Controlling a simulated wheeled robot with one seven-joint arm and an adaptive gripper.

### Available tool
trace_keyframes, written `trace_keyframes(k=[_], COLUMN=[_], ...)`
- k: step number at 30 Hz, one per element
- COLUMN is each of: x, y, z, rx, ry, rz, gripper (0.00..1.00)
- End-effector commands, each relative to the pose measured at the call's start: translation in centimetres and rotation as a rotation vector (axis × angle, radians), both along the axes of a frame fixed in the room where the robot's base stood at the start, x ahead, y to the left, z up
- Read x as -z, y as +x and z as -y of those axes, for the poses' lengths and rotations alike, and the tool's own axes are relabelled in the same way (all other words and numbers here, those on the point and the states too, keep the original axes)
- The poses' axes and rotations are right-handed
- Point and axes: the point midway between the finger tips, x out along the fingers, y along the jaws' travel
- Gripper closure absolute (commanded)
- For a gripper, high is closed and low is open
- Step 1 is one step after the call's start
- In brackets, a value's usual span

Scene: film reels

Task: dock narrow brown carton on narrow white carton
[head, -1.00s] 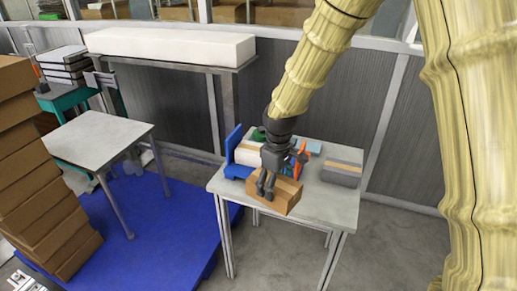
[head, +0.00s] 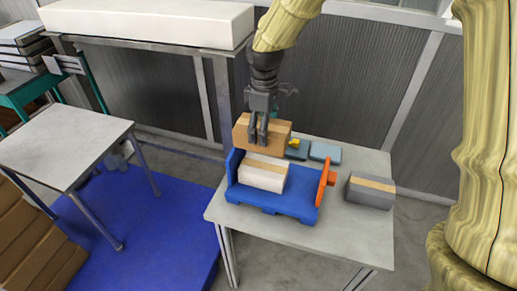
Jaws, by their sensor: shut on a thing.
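The narrow brown carton (head: 279,136) is held up by my gripper (head: 258,142), which is shut on it from above. The narrow white carton (head: 258,179) has a tan tape stripe and sits in a blue tray (head: 268,205) with a raised left end wall. In the head view the brown carton shows just above and behind the white one and covers a little of the tray's back. They look apart, but the exact height between them is hard to tell.
The grey table (head: 270,238) also bears a grey carton (head: 370,193) at right and an orange upright piece (head: 326,181) at the tray's right end. Flat blue-grey boxes (head: 325,152) and a small yellow item (head: 294,142) lie behind. The table's front strip is clear.

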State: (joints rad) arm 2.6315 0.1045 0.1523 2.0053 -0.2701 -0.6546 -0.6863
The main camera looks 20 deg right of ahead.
Motion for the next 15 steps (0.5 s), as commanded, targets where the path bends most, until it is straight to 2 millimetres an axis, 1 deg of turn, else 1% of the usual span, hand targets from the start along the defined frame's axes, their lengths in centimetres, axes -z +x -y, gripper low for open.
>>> trace_keyframes(k=[3,8,11,15], x=[0.2,2.2,3.7,5.5], y=[-0.9,-1.6,-1.3,-0.3], z=[0.3,0.8,0.9,0.8], rx=[0.005,0.011,0.013,0.012], ry=[-0.001,-0.001,-0.001,-0.001], rz=[0.005,0.009,0.008,-0.001], gripper=[0.55,0.55,0.55,0.55])
